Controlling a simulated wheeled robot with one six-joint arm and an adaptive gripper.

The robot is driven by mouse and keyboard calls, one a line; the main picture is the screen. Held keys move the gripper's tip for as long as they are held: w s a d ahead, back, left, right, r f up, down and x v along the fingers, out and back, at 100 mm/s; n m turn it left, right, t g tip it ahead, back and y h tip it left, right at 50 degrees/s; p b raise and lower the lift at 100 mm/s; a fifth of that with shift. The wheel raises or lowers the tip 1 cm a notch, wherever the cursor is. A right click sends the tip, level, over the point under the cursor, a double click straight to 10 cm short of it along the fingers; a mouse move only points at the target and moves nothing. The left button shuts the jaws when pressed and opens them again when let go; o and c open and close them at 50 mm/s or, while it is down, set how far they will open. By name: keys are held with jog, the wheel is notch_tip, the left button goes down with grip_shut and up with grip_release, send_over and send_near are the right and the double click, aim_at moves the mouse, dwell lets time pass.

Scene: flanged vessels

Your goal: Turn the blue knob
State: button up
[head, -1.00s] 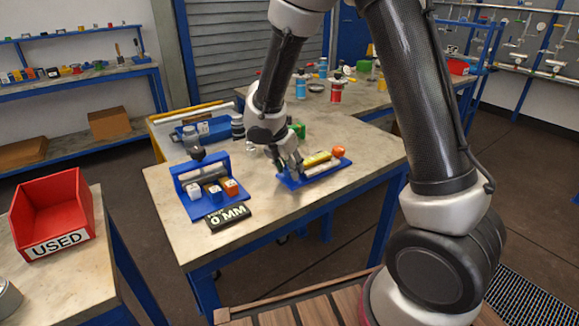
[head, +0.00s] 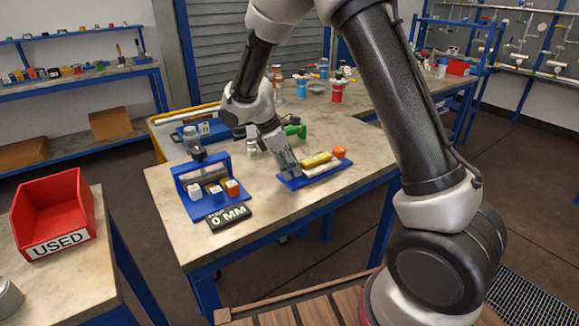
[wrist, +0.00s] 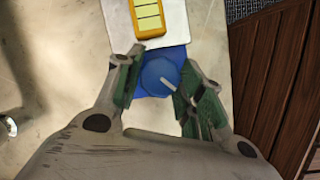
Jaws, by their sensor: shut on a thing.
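The blue knob (wrist: 158,74) is round with a white pointer line running toward the lower right in the wrist view. My gripper (wrist: 160,82) has its green-padded fingers on the left and right sides of the knob, shut on it. In the head view my gripper (head: 288,166) is at the left end of a blue base plate (head: 322,175) and hides the knob. The base plate also carries a yellow block (head: 316,159), which shows in the wrist view (wrist: 149,14) too, a white panel, and an orange knob (head: 339,152) at the far right end.
Left of my gripper stands a blue frame (head: 203,205) with several small blocks, and a black "0 MM" sign (head: 228,216). A green object (head: 297,131) is behind my gripper. A red USED bin (head: 54,210) is on the left table. The bench front (head: 265,215) is clear.

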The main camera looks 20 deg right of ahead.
jog(key=shift+m, duration=0.3)
dwell(0.4)
jog(key=o, duration=1)
jog(key=v, duration=1.2)
jog(key=shift+w, duration=0.2)
